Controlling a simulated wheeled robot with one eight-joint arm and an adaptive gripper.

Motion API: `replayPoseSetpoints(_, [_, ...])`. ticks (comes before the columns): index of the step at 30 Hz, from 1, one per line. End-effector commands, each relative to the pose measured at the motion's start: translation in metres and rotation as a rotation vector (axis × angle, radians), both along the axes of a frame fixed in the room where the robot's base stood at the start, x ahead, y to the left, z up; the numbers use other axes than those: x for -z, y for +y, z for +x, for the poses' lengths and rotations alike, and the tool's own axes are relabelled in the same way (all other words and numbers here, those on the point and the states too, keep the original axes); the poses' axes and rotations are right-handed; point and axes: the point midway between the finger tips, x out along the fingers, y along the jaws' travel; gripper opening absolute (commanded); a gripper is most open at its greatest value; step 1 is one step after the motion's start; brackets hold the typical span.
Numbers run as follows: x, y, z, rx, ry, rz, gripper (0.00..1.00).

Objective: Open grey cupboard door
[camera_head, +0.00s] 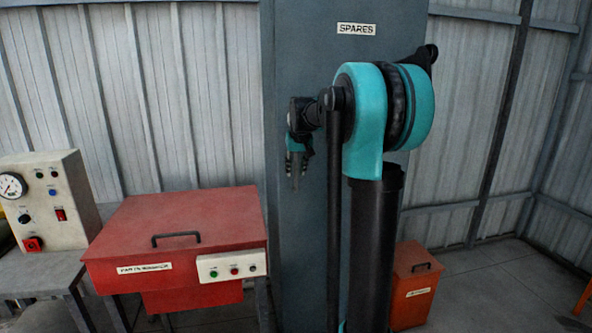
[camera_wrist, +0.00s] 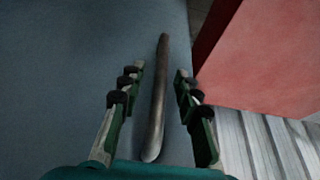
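The grey cupboard (camera_head: 300,45) stands behind my arm, with a "SPARES" label (camera_head: 356,29) high on its front. Its door (camera_wrist: 60,60) fills the left of the wrist view and looks shut. A long metal bar handle (camera_wrist: 157,100) runs along the door between my fingers. My gripper (camera_wrist: 159,84) is open, one finger on each side of the handle, with a gap visible on both sides. How deep the fingers reach past the bar is unclear. In the head view my gripper (camera_head: 296,178) is in front of the cupboard's left part; the handle cannot be made out there.
A red parts washer (camera_head: 185,222) stands close left of the cupboard; its red side (camera_wrist: 270,50) also shows in the wrist view. A bench with a gauge box (camera_head: 45,200) is far left.

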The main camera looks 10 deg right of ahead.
Motion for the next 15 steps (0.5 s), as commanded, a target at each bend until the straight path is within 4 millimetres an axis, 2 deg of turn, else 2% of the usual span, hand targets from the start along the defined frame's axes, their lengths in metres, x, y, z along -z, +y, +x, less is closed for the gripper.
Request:
replayPoseSetpoints(2, [-0.0001, 0.0000, 0.0000, 0.000, 0.000, 0.000, 0.33])
replayPoseSetpoints(10, [-0.0002, 0.0000, -0.0002, 0.000, 0.000, 0.000, 0.01])
replayPoseSetpoints(15, [-0.0003, 0.0000, -0.0002, 0.000, 0.000, 0.000, 0.00])
